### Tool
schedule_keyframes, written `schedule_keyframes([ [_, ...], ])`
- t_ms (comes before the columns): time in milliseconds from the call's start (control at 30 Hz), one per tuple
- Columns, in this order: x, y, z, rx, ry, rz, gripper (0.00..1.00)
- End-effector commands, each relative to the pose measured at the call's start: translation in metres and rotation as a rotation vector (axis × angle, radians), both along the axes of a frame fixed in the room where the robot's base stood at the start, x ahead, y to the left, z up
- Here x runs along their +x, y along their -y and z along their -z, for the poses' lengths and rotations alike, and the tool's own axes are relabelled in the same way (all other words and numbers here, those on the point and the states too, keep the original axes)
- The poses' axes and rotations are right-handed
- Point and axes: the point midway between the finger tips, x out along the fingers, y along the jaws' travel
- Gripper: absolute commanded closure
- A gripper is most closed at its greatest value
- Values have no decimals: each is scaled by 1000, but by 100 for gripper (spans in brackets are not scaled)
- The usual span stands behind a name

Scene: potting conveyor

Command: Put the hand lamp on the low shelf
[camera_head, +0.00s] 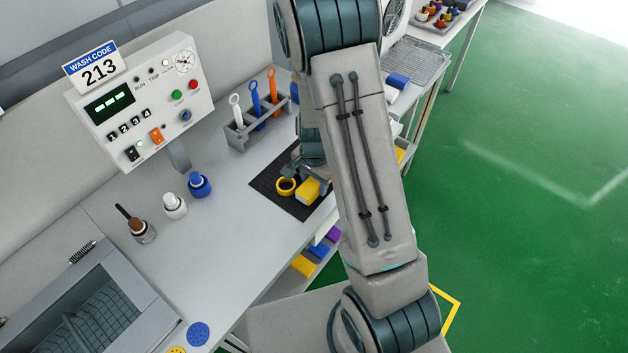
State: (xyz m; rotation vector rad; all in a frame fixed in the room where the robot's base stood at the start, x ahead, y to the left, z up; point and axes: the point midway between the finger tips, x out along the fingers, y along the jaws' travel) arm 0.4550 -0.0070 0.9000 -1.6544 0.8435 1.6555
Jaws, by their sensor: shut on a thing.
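My gripper (311,181) is partly hidden behind my own arm, low over a black mat (285,200) on the bench. It is shut on a yellow block-shaped thing, which looks like the hand lamp (308,190). Whether the lamp touches the mat cannot be told. A yellow ring (286,187), like a roll of tape, lies on the mat just left of it. The low shelf (286,284) is under the bench and partly hidden by my arm; yellow, blue and purple bins show there.
A grey rack (243,138) with white, blue and orange tools stands behind the mat. A control box (145,95) with a "WASH CODE 213" sign stands at the left. Several bottles stand in front of it, including a blue one (199,185). Green floor (500,220) is clear at the right.

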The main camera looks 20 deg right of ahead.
Motion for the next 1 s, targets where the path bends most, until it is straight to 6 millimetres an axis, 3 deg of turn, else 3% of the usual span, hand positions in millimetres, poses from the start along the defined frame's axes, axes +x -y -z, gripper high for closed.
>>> schedule_keyframes([
  [200, 0, 0, 4, 0, 0, 0, 80],
  [233, 0, 0, 4, 0, 0, 0, 52],
  [267, 0, 0, 3, 0, 0, 0, 46],
  [700, 1, 0, -5, 0, 3, 0, 46],
  [1000, 2, 0, -55, 0, 7, -3, 46],
])
